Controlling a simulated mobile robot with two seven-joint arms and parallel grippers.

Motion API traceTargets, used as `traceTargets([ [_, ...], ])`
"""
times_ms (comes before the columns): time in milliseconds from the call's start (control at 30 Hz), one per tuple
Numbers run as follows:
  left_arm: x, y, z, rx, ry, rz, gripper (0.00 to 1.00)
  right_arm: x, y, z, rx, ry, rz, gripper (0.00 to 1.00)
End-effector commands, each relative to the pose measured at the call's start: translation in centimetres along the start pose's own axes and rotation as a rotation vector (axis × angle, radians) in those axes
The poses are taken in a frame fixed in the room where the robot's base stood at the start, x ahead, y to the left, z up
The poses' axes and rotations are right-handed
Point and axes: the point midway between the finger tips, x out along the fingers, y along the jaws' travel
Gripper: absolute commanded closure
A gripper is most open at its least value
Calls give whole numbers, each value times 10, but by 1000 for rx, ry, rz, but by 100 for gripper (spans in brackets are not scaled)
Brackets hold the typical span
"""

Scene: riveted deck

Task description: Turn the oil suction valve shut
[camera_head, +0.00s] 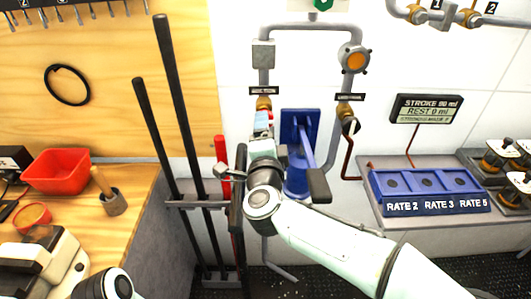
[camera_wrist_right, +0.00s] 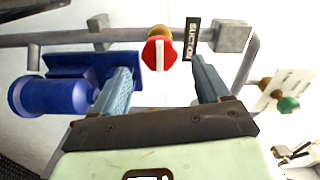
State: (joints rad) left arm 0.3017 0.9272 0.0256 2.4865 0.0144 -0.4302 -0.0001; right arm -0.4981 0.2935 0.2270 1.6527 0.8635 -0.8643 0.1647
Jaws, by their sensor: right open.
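The oil suction valve (camera_head: 263,103) is a brass body on the left vertical pipe, under a small black label (camera_head: 263,91). In the right wrist view its red knob (camera_wrist_right: 160,52) with a white bar faces me, beside a label reading SUCTION (camera_wrist_right: 191,40). The bar appears to lie across the pipe. My right gripper (camera_head: 263,121) is just below the valve in the head view. In the wrist view its open fingers (camera_wrist_right: 162,78) stand either side of the knob's line, with the knob apparently beyond the tips and untouched. My left gripper is out of view.
A blue pump body (camera_head: 297,183) with a lever stands close right of my gripper. A second valve (camera_head: 349,125) sits on the right pipe. Long black bars (camera_head: 172,90) and a red-topped bar (camera_head: 221,150) stand to the left. A blue rate block (camera_head: 428,190) is on the right bench.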

Motion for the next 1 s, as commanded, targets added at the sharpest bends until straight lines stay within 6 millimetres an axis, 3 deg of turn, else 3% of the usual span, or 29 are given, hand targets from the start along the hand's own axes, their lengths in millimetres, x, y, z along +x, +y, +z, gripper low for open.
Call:
traceTargets([
  [200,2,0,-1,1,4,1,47,-47,-1,0,-1,-1,-2,24],
  [400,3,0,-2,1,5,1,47,-68,-1,0,0,0,-2,24],
  [1000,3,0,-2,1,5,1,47,-72,0,0,0,0,-1,24],
])
